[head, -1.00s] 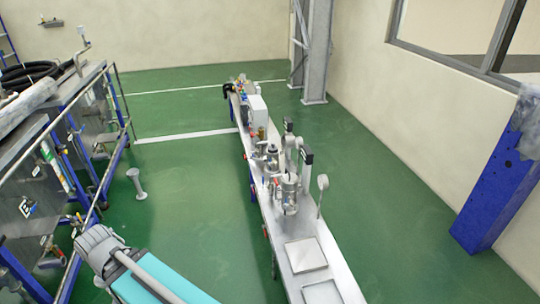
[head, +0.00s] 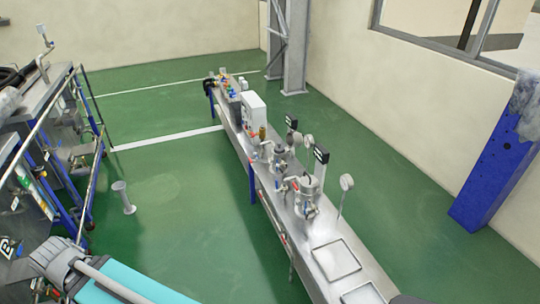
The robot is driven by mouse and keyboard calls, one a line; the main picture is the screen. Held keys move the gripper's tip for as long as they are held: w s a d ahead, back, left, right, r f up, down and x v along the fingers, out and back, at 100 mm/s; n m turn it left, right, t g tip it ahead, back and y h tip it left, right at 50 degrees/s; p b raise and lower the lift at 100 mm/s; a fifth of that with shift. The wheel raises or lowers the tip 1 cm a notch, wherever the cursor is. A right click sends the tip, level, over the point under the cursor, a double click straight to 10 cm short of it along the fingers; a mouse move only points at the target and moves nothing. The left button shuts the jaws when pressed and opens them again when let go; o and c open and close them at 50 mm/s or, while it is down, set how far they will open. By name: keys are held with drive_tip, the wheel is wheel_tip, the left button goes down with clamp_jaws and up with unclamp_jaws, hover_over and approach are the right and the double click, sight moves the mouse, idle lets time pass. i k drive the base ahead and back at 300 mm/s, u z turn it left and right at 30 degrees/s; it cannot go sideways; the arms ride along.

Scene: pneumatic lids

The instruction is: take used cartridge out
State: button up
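A long, narrow steel bench (head: 310,242) runs away from me through the middle of the head view. A steel filter housing (head: 304,196) with fittings stands on it, and a second, smaller housing (head: 279,160) stands behind it. I cannot make out a used cartridge; whether one is inside a housing is hidden. Two flat square trays lie on the near end of the bench, the farther tray (head: 336,260) whole and the nearer one (head: 363,294) cut off by the frame. Part of my arm shows at the lower left. My gripper's fingers are not visible.
A round gauge (head: 346,182) on a thin stem and dark-faced panels on posts (head: 321,156) rise beside the housings. A white box (head: 253,109) stands farther back. Railed machinery (head: 40,150) is at left, a blue post (head: 495,165) at right. Green floor is clear between, except a small pedestal (head: 123,196).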

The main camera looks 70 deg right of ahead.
sight(278, 148)
drive_tip(key=u, duration=0.1)
drive_tip(key=i, duration=0.5)
drive_tip(key=z, duration=1.65)
drive_tip(key=i, duration=0.65)
drive_tip(key=z, duration=0.15)
